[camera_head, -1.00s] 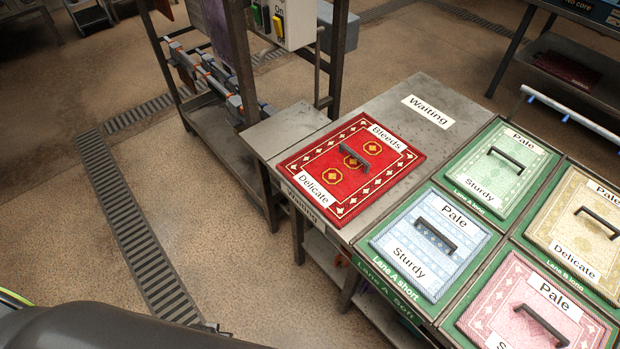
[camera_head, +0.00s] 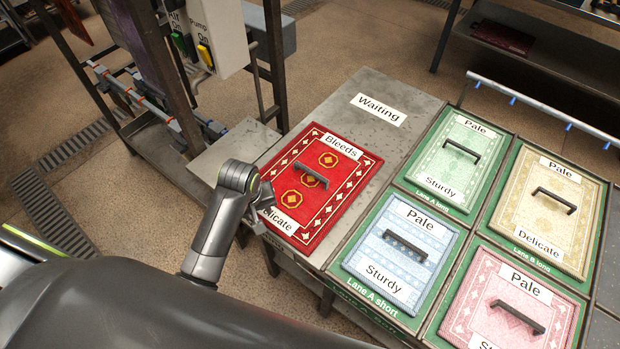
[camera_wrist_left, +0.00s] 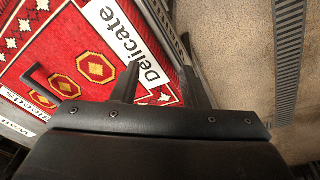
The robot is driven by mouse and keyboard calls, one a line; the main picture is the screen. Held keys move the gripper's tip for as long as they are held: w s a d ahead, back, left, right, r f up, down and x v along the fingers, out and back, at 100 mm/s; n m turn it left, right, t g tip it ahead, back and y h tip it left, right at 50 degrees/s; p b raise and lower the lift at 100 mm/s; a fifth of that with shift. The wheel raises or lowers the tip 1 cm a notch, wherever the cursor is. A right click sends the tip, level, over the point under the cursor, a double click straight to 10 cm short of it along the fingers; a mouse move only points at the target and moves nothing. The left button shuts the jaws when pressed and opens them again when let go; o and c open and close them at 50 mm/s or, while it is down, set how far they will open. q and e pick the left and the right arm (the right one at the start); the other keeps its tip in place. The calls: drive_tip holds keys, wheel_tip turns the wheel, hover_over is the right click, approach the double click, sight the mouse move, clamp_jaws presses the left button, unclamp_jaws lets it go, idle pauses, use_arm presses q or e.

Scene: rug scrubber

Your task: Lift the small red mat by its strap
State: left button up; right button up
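The small red mat (camera_head: 341,186) lies flat on the waiting table, with labels reading Bleeds and Delicate. Its dark strap (camera_head: 311,175) stands up as a low handle at the mat's middle. In the left wrist view the mat (camera_wrist_left: 92,30) fills the left side, with the strap (camera_wrist_left: 42,84) left of the fingers. My left gripper (camera_head: 266,197) is over the mat's near left corner, apart from the strap, partly covering the Delicate label. In the wrist view its two fingers (camera_wrist_left: 160,75) are spread with nothing between them. My right gripper is not in view.
Right of the red mat lie a blue mat (camera_head: 385,272), a green mat (camera_head: 440,180), a tan mat (camera_head: 570,225) and a pink mat (camera_head: 480,290), each with its own strap. A switch box (camera_head: 215,35) stands behind left.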

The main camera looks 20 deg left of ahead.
use_arm(q)
drive_tip(key=w+d+r+n+g, duration=0.1)
drive_tip(key=w+d+r+n, duration=0.25)
drive_tip(key=w+r, duration=0.45)
drive_tip(key=w+d+r+n+g, duration=0.1)
drive_tip(key=w+d+r+n, duration=0.2)
drive_tip(key=w+d+r, duration=0.5)
drive_tip(key=b, duration=0.5)
hover_over(312, 172)
wheel_tip(312, 172, down, 7)
drive_tip(key=shift+n, duration=0.25)
wheel_tip(312, 172, down, 6)
drive_tip(key=shift+w+a+r, duration=0.1)
drive_tip(key=shift+w, duration=0.05)
drive_tip(key=shift+f+p, duration=0.4)
drive_tip(key=shift+f, duration=2.65)
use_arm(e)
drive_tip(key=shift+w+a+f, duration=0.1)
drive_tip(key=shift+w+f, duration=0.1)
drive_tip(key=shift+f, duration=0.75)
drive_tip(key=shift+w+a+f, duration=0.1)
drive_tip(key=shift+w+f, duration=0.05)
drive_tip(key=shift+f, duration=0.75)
use_arm(q)
clamp_jaws()
